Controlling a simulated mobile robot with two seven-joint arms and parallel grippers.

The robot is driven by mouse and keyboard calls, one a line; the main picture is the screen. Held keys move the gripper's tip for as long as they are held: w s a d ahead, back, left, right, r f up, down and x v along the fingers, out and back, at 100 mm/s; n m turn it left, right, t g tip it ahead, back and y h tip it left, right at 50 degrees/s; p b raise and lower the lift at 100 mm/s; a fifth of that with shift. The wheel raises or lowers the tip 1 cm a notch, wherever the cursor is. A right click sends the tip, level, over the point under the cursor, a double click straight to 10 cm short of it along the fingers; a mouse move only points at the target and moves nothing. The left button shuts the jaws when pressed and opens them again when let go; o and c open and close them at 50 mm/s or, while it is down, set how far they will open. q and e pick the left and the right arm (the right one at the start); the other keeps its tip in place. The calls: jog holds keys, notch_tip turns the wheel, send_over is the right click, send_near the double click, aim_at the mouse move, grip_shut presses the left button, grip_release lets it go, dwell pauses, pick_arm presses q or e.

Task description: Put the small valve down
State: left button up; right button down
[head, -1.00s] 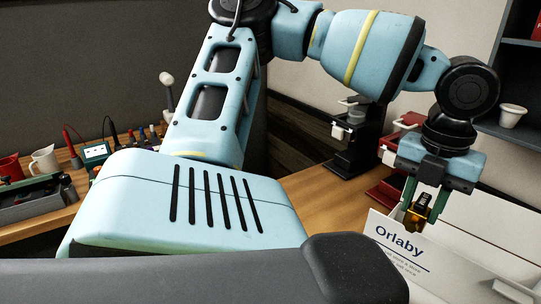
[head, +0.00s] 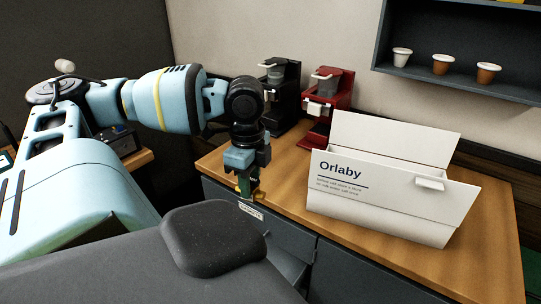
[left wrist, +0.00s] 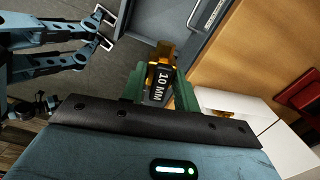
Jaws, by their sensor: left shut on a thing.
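My left gripper (head: 248,185) has green fingers and is shut on the small valve (left wrist: 160,85). The valve is brass with a black body marked "10 MM" in the left wrist view. In the head view the gripper points down near the front edge of the wooden counter, by a grey cabinet front, and the valve is small and partly hidden. No support shows directly under the valve. My right gripper (left wrist: 104,28) shows at the upper left of the left wrist view, its fingers apart and empty.
A white "Orlaby" box (head: 390,200) with raised flaps stands on the counter (head: 285,190). A black brewer (head: 279,95) and a red brewer (head: 326,105) stand behind. The grey cabinet (head: 290,238) carries a label. A wall shelf (head: 450,72) holds cups at upper right.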

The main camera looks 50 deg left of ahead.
aim_at(258, 197)
pick_arm(q)
jog(key=d+f+n, duration=0.1)
jog(key=f+n, duration=0.1)
jog(key=d+f+n, duration=0.1)
jog(key=shift+w+d+f, duration=0.15)
jog(key=shift+d+f, duration=0.15)
jog(key=shift+f, duration=0.1)
jog(key=w+d+f+n, duration=0.1)
jog(key=d+f+n, duration=0.1)
jog(key=d, duration=0.4)
jog(key=w+d+f+n+b, duration=0.1)
jog(key=w+d+f+n, duration=0.1)
jog(key=d+n, duration=0.2)
jog(key=w+d+f+n, duration=0.2)
jog(key=d+n, duration=0.1)
jog(key=d, duration=0.7)
jog(key=shift+b, duration=0.3)
pick_arm(e)
jog(key=shift+s+a+f+g, duration=0.15)
jog(key=shift+s+f+g, duration=0.15)
jog(key=shift+s+f, duration=0.9)
